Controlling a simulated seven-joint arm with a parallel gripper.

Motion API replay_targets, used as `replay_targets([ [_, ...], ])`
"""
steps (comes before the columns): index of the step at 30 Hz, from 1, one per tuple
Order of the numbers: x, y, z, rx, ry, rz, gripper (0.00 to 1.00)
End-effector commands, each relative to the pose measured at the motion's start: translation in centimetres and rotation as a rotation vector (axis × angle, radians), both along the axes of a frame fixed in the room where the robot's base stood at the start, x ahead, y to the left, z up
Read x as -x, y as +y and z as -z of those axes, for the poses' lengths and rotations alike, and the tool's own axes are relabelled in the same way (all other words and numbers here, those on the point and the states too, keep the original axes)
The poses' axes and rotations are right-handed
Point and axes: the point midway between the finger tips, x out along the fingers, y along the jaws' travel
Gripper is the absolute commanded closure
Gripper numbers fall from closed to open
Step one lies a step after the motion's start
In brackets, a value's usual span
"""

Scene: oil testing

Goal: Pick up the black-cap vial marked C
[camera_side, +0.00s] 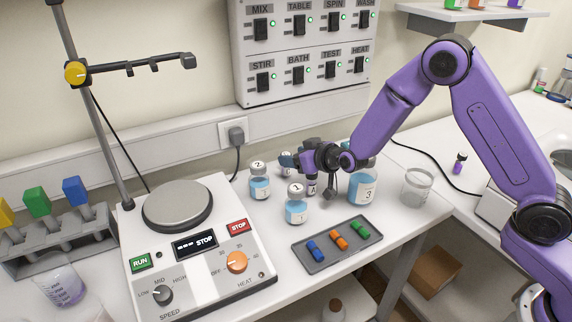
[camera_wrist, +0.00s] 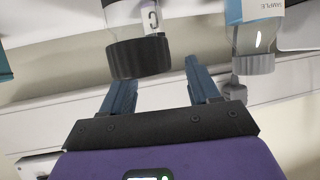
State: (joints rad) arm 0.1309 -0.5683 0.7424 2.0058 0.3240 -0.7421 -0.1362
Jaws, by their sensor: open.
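The black-cap vial marked C (camera_wrist: 140,57) shows upside down in the wrist view, its black cap toward my gripper (camera_wrist: 162,75). My gripper is open. Its two blue fingers are spread, with the cap just beyond the tips and nearer the left finger; nothing is held. In the side view my gripper (camera_side: 293,160) is low over the bench among the bottles. A small labelled vial (camera_side: 311,186) stands just under it, partly hidden by it; its letter cannot be read there.
A grey-capped sample bottle (camera_wrist: 255,45) is beside the vial in the wrist view. A tray (camera_side: 312,264), a beaker (camera_side: 417,190) and a hotplate stirrer (camera_side: 200,275) are nearby.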

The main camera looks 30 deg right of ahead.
Motion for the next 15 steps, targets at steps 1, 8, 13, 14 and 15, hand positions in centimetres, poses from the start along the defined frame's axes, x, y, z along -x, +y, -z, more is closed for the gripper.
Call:
replay_targets([
  [1, -0.2, 0.0, 0.2, 0.001, 0.001, 0.001, 0.39],
  [8, -2.3, 0.3, 1.7, 0.0, 0.001, 0.0, 0.39],
  [13, -3.8, 0.6, 2.4, 0.0, 0.0, 0.0, 0.39],
  [14, -4.0, 0.6, 2.5, 0.0, 0.001, 0.0, 0.39],
  [15, -4.2, 0.7, 2.6, 0.0, 0.0, -0.001, 0.39],
])
